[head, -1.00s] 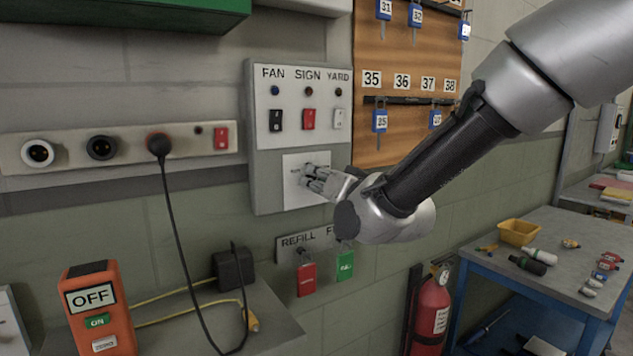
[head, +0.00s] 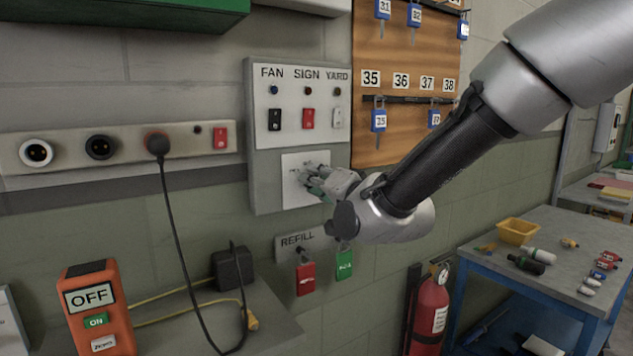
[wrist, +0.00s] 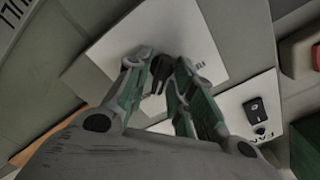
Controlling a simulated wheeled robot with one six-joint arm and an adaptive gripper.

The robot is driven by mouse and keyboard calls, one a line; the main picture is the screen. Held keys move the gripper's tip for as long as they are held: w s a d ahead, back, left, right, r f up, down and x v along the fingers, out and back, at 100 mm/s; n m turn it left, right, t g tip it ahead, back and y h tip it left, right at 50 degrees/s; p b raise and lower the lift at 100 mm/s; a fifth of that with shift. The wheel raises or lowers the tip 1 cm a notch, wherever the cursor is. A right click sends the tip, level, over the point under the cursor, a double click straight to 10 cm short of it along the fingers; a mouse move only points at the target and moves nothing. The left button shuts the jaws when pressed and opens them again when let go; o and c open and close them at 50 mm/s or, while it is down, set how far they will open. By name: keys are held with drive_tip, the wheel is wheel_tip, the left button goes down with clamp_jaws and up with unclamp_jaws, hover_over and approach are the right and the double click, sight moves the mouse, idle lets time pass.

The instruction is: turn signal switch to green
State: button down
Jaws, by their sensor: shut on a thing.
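The signal switch is a small black knob (wrist: 160,68) on a white plate (wrist: 112,42), seen in the wrist view. The plate (head: 291,193) sits low on the grey panel in the head view, where my gripper hides the knob. My gripper (head: 313,182) reaches the plate from the right. In the wrist view its two fingers (wrist: 160,84) stand on either side of the knob, shut on it. The fingers look green-tinted. Most of the plate's lettering is hidden or too small to read, so I cannot tell which position the knob points to.
FAN, SIGN and YARD rocker switches (head: 308,119) sit just above the plate. Red and green tags (head: 305,279) hang below it. A plugged black cable (head: 180,240) hangs to the left. A blue bench (head: 560,250) and a fire extinguisher (head: 428,318) stand at the right.

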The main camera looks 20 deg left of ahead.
drive_tip(key=c, duration=1.5)
unclamp_jaws()
drive_tip(key=shift+d, duration=0.1)
drive_tip(key=v, duration=1.2)
